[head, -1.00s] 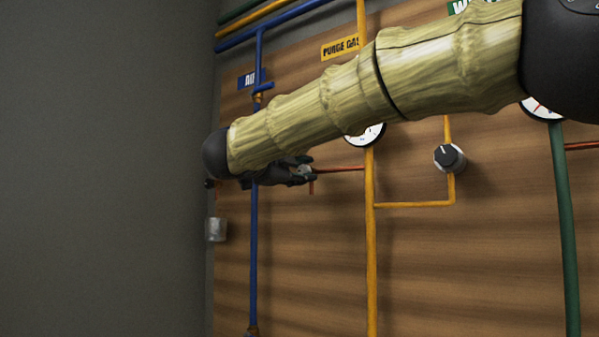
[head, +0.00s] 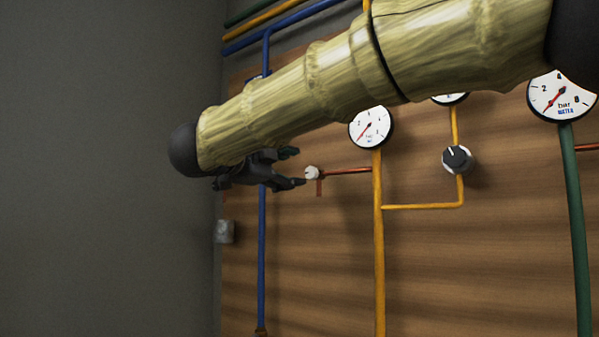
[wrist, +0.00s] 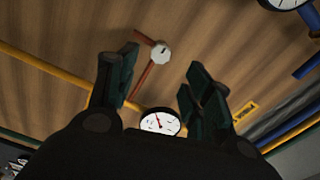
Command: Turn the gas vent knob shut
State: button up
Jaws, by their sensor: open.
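A small pale knob (head: 312,173) sits on a thin red pipe branching left from the yellow gas pipe; I take it as the gas vent knob. In the wrist view the knob (wrist: 161,53) is faceted, with a dark mark on its face and red pipe on two sides. My gripper (head: 297,167) is open and just left of the knob in the head view, apart from it. In the wrist view the dark green finger pads of my gripper (wrist: 162,62) stand wide on either side of the knob, with nothing between them touching it.
A dark knob (head: 458,160) sits on a yellow side pipe (head: 420,206). Gauges (head: 371,127) hang above, one also near my palm in the wrist view (wrist: 160,122). A blue pipe (head: 262,260) runs behind my gripper. The wooden panel below is mostly clear.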

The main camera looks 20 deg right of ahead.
jog(key=v, duration=0.4)
jog(key=shift+s+f, duration=0.1)
jog(key=shift+a, duration=0.15)
dwell(0.3)
